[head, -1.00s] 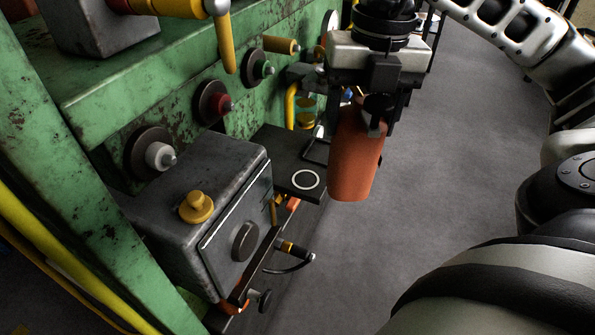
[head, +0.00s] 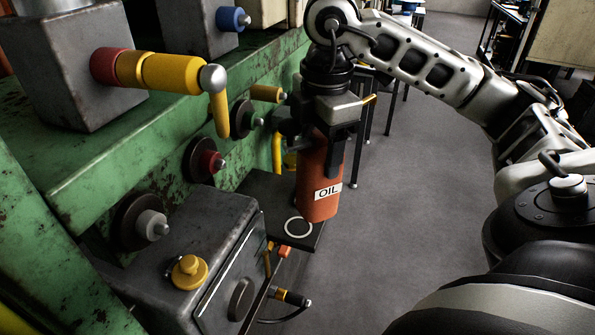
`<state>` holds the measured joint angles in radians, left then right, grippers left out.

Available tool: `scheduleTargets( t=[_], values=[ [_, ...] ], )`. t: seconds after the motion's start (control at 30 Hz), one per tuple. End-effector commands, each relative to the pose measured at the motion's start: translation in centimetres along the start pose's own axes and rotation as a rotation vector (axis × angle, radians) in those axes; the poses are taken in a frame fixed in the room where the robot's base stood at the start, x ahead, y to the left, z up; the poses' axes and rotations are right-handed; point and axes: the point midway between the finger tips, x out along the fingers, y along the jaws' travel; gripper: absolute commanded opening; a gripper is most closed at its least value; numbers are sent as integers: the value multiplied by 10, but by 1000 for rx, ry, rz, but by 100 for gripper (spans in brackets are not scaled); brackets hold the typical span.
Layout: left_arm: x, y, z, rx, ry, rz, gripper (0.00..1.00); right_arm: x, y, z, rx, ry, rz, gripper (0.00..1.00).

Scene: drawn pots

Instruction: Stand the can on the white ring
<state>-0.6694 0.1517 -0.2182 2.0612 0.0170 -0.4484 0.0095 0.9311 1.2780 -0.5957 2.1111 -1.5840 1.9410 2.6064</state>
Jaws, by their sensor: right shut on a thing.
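The can (head: 312,173) is an orange-red cylinder with a white OIL label, held upright or nearly so. My right gripper (head: 332,160) is shut on its upper part, and the dark fingers cover some of its side. The white ring (head: 287,228) is marked on a dark flat shelf (head: 262,187) beside the green machine. The can's bottom shows just above and right of the ring in the picture, overlapping the shelf. I cannot tell whether it touches the shelf. My left gripper is not in view.
A grey box with a yellow knob (head: 188,270) stands in front of the shelf. A yellow crank handle (head: 170,73) sticks out from the green machine (head: 85,185) at upper left. Open grey floor (head: 410,180) lies to the right.

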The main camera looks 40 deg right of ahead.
Motion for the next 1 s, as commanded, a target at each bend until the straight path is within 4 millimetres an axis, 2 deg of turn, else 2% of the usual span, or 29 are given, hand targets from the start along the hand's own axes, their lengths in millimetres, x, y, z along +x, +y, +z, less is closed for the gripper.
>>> scheduleTargets(
  t=[0.1, 0.2, 0.5, 0.7, 1.0],
  values=[
    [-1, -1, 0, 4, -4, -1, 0, 23, 18, -7, -2, 1, -4, 11],
    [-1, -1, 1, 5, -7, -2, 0, 38, 29, -10, -1, 1, -3, 11],
    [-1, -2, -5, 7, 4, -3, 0, 64, 47, -16, -2, 1, 0, 11],
    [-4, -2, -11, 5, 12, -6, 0, 89, 45, -15, -2, -1, 0, 11],
    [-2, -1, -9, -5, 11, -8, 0, 93, 45, -15, -2, 0, 2, 11]
  ],
)
